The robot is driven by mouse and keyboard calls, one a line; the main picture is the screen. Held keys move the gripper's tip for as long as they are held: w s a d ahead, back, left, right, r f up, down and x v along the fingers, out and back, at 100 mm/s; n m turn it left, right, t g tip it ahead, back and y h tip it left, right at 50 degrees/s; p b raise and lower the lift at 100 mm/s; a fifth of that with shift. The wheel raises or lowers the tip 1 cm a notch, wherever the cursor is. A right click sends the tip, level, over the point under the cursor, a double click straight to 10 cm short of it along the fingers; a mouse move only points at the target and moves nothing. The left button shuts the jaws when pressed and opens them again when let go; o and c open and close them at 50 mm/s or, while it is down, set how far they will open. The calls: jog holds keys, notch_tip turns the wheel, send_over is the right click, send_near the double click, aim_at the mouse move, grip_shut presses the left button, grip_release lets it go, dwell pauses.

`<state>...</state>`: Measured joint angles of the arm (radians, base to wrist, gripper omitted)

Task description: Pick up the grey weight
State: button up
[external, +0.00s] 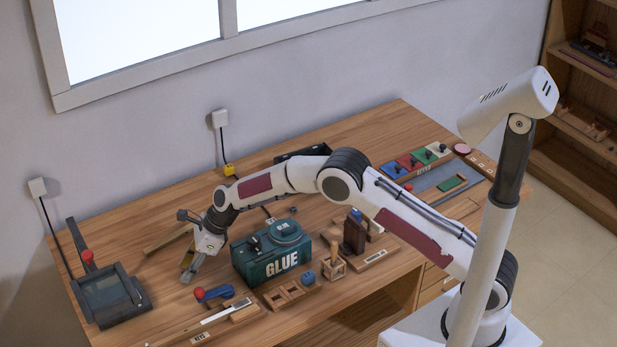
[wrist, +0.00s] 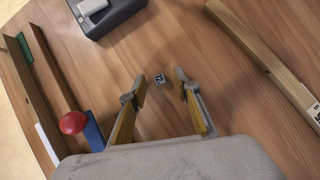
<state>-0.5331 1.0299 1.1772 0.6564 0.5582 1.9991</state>
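I cannot tell how high the fingertips are above the table. In the external view my gripper (external: 188,270) points down at the left part of the table, and the small block cannot be made out there.
A dark box-like device (external: 112,297) stands left of my gripper. A green GLUE box (external: 272,255) stands to its right. A blue piece with a red knob (external: 213,293) lies close by. A wooden strip (wrist: 270,55) lies right in the wrist view.

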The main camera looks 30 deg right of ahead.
dwell(0.4)
jog(key=c, duration=0.9)
jog(key=shift+o, duration=0.2)
notch_tip(320, 180, up, 10)
dwell(0.6)
